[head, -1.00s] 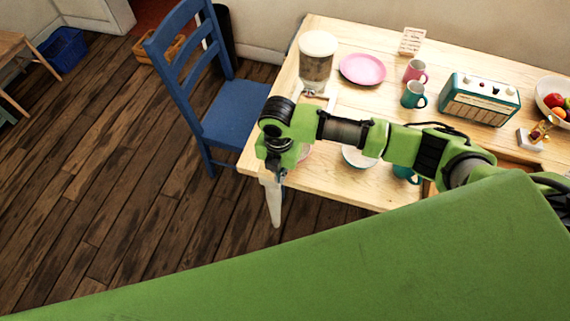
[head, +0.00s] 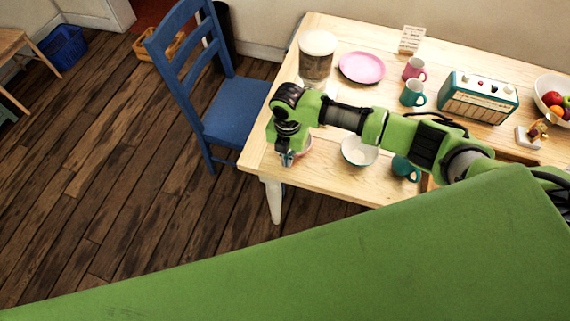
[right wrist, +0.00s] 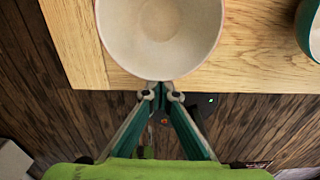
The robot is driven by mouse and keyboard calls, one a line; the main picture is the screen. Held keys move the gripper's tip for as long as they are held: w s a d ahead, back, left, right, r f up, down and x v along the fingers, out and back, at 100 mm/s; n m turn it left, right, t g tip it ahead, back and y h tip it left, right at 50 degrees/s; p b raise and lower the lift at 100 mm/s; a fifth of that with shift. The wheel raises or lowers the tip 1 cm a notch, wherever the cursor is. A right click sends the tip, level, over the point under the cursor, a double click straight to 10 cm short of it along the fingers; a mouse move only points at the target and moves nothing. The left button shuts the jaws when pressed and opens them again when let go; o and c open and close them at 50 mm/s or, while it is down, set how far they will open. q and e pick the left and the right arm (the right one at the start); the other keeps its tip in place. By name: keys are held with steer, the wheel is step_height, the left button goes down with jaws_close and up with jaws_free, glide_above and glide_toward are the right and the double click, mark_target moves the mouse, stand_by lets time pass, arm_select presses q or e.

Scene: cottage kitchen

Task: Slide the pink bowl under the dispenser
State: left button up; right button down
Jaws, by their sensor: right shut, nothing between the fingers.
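The pink bowl (head: 305,147) stands near the table's front left corner, mostly hidden behind my right gripper in the head view. In the right wrist view the bowl (right wrist: 160,22) shows its pale inside, upright and empty, just beyond my fingertips. My right gripper (head: 287,159) is shut and empty at the bowl's near side, over the table's edge. In the right wrist view its fingertips (right wrist: 161,94) are at the bowl's rim; I cannot tell whether they touch. The dispenser (head: 316,60), a clear container with a pale lid, stands behind the bowl, its lower part hidden by my arm. My left gripper is out of view.
A teal bowl (head: 359,151) and teal mug (head: 405,168) stand to the right under my arm. A pink plate (head: 361,67), pink mug (head: 414,69), another teal mug (head: 412,93) and radio (head: 479,99) stand further back. A blue chair (head: 228,105) is at the table's left.

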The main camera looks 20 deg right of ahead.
steer(key=w+d+b, duration=0.1)
steer(key=w, duration=0.1)
steer(key=w+d, duration=0.2)
steer(key=shift+w+d+f+b, duration=0.1)
steer(key=shift+w+f+b, duration=0.1)
steer(key=shift+b, duration=0.2)
steer(key=shift+w+d+r, duration=0.1)
steer(key=shift+w+d, duration=0.05)
steer(key=shift+w, duration=0.05)
steer(key=shift+r, duration=0.1)
steer(key=shift+s, duration=0.1)
